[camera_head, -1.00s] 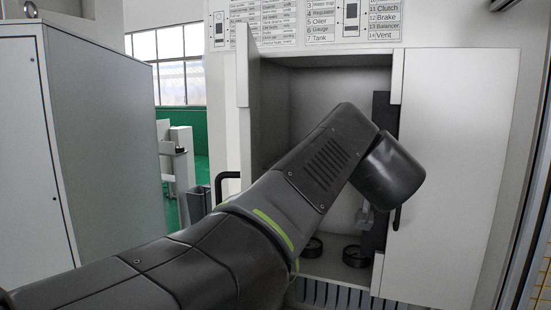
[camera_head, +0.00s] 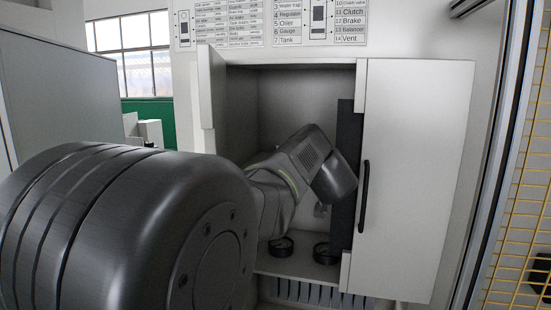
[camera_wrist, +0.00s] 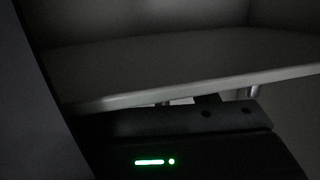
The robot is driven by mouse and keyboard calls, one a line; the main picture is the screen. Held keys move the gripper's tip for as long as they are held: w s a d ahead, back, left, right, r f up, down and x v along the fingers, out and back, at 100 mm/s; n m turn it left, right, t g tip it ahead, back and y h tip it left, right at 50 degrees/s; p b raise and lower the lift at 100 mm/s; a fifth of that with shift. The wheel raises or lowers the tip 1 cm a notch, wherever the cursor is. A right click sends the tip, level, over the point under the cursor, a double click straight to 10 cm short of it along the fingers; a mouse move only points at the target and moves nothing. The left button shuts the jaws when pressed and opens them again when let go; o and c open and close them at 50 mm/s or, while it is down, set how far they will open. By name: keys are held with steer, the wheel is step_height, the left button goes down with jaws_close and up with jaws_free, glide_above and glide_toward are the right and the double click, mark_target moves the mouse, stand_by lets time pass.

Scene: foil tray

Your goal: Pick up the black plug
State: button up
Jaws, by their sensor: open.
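I cannot make out a black plug for certain in either view. Two round dark pieces stand on the cabinet floor in the head view, a left one (camera_head: 281,247) and a right one (camera_head: 326,252); I cannot tell whether either is the plug. My gripper (camera_head: 320,210) shows only as a small grey part under my dark wrist, inside the open cabinet and above these pieces. It is open, and I see nothing held. The wrist view is very dark, with a pale ledge across it and a green light on my own wrist.
The cabinet has an open left door (camera_head: 205,95) and a wide right door (camera_head: 415,180) with a black handle (camera_head: 364,197). A dark vertical panel (camera_head: 346,170) stands beside my wrist. A slotted strip (camera_head: 305,291) runs below the floor. Yellow mesh (camera_head: 525,200) is at far right.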

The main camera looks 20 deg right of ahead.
steer(key=c, duration=1)
steer(key=shift+c, duration=0.2)
steer(key=shift+r, duration=0.15)
